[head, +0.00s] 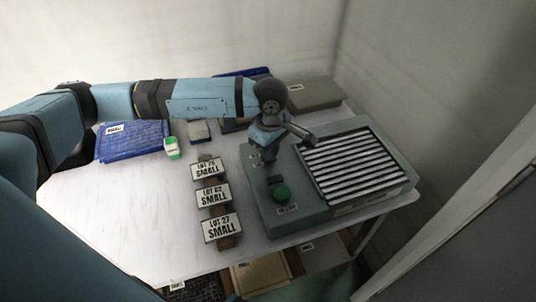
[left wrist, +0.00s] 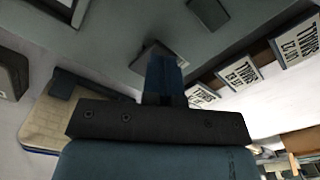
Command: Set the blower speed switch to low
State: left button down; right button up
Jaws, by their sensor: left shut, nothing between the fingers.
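The grey-green blower unit (head: 308,215) sits on the right part of the table, with a slatted grille (head: 357,165) on its right half. My left gripper (head: 268,156) is shut and empty, pointing down over the far part of that strip. In the left wrist view, its closed fingers (left wrist: 164,72) overlap a small grey plate (left wrist: 152,50) on the panel; I cannot tell whether they touch. The speed switch and its setting are not readable, perhaps hidden by my gripper.
Three cards marked SMALL (head: 213,195) stand in a row left of the unit. A blue folded cloth (head: 133,141), a green-and-white item (head: 172,147) and a grey box (head: 315,95) lie farther back. Walls close in behind and right. The table's front left is clear.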

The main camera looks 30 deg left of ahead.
pick_arm(q)
jog(key=shift+f+b, duration=0.55)
jog(key=shift+f, duration=0.1)
jog(key=shift+r+p, duration=1.55)
jog(key=shift+r, duration=2)
